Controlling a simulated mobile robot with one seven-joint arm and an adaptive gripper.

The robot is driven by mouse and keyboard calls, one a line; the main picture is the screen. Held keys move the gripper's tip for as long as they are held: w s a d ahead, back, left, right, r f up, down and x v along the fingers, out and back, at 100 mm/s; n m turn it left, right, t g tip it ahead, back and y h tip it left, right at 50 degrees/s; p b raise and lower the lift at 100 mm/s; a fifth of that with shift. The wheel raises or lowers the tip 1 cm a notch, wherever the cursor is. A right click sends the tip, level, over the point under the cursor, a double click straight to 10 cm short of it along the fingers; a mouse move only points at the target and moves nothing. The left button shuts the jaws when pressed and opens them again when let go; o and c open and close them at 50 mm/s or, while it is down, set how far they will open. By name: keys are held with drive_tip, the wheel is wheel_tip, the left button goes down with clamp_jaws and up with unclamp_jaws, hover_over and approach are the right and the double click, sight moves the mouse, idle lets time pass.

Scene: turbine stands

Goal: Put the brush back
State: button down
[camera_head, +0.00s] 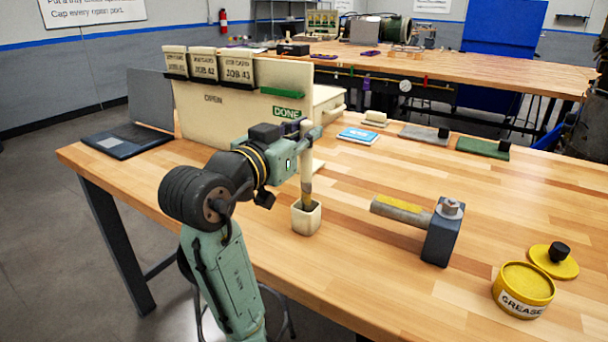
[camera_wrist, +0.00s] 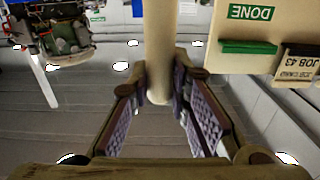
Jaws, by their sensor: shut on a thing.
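My gripper (camera_head: 311,132) is shut on a brush (camera_head: 306,170) with a pale handle and holds it upright, tip down. The brush's dark lower end shows within the mouth of a small cream square cup (camera_head: 306,219) on the wooden bench; whether it touches the cup's floor is hidden. In the wrist view the pale handle (camera_wrist: 160,45) runs between the purple-padded fingers of my gripper (camera_wrist: 160,95).
A cream board with job cards (camera_head: 230,98) and a laptop (camera_head: 120,140) are behind my arm.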

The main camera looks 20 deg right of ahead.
sight(303, 162)
drive_tip(key=shift+f, duration=2.85)
drive_tip(key=shift+f, duration=0.2)
drive_tip(key=c, duration=1.5)
unclamp_jaws()
drive_tip(key=shift+r, duration=0.1)
drive_tip(key=shift+r, duration=0.25)
drive_tip(key=b+v, duration=0.2)
drive_tip(key=v, duration=1)
drive_tip(key=shift+s+f+b, duration=0.1)
drive_tip(key=shift+b, duration=0.2)
